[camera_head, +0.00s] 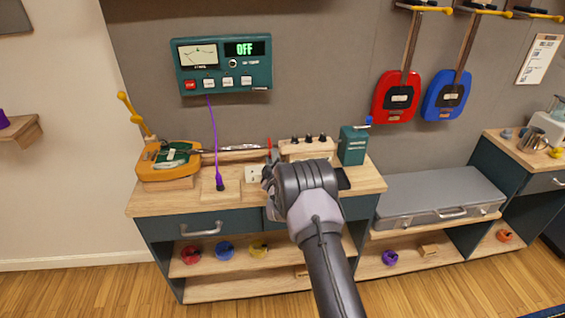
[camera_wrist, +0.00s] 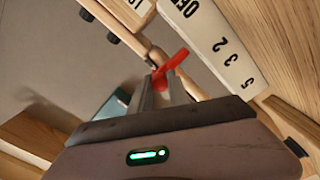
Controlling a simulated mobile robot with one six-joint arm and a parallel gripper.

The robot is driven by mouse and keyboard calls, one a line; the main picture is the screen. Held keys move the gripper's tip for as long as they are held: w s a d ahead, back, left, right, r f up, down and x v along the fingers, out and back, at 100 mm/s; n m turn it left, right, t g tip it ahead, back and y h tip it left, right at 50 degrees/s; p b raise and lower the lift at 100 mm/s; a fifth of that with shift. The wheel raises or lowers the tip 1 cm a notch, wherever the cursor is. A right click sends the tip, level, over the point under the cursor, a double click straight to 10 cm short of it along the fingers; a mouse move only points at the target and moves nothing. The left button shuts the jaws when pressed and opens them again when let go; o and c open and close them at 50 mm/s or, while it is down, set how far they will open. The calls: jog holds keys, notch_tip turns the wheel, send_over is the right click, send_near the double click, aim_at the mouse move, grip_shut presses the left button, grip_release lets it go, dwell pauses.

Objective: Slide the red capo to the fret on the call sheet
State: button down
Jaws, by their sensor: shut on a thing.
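The red capo (camera_head: 269,143) sits on the neck (camera_head: 240,150) of the small orange and green guitar (camera_head: 168,160) lying on the bench, toward the neck's right end. My gripper (camera_head: 269,160) reaches in from the front and is shut on the capo. In the wrist view, the red capo (camera_wrist: 170,68) stands out beyond my finger tips (camera_wrist: 157,92), beside the wooden neck (camera_wrist: 187,82).
A teal meter panel (camera_head: 224,65) reading OFF is on the wall, with a purple cable (camera_head: 213,130) hanging to the bench. A grey case (camera_head: 430,195) lies farther right.

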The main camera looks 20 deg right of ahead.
jog(key=shift+w+a, duration=0.1)
jog(key=shift+a, duration=0.35)
jog(key=c, duration=1.3)
grip_release()
jog(key=shift+o, duration=0.2)
jog(key=p+v, duration=0.3)
jog(key=v, duration=1.4)
jog(key=shift+r, duration=0.15)
